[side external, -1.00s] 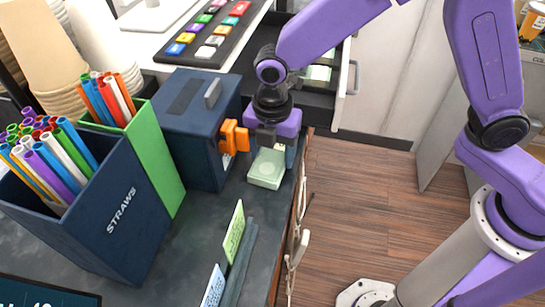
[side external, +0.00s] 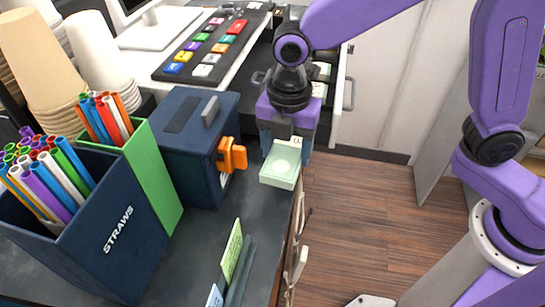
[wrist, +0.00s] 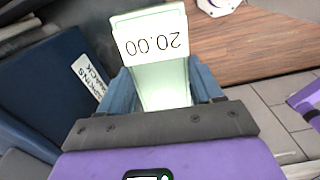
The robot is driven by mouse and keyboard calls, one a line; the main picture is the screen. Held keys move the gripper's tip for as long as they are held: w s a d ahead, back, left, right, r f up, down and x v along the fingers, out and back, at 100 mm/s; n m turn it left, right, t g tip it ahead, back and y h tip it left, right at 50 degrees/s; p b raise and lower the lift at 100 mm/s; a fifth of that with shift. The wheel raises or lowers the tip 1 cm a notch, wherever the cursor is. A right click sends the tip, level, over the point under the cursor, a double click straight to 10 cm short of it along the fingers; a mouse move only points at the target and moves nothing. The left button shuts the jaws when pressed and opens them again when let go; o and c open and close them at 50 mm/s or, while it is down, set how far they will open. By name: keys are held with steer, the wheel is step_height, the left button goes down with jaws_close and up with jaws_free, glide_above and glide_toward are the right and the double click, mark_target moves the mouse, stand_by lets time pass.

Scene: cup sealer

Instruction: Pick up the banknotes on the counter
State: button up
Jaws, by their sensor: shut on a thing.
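The banknotes (side external: 281,166) are a pale green stack, held flat at the counter's right edge in the side view. In the wrist view the stack (wrist: 160,85) shows a white label reading 20.00 at its far end. My gripper (side external: 287,143) is shut on the banknotes, with a blue finger on each side of the stack in the wrist view (wrist: 165,95). The stack appears to be above the counter (side external: 222,215), but the exact gap cannot be told. The stack's near end is hidden by my gripper.
A dark blue box (side external: 195,145) with an orange latch (side external: 232,155) stands just left of my gripper. A straw holder (side external: 110,235) stands farther left. An open drawer (side external: 325,85) with notes lies behind. Open floor (side external: 360,215) is to the right.

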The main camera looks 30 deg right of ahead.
steer(key=s+d+r, duration=0.6)
steer(key=s, duration=0.2)
steer(key=shift+s+d, duration=0.2)
steer(key=shift+d, duration=0.2)
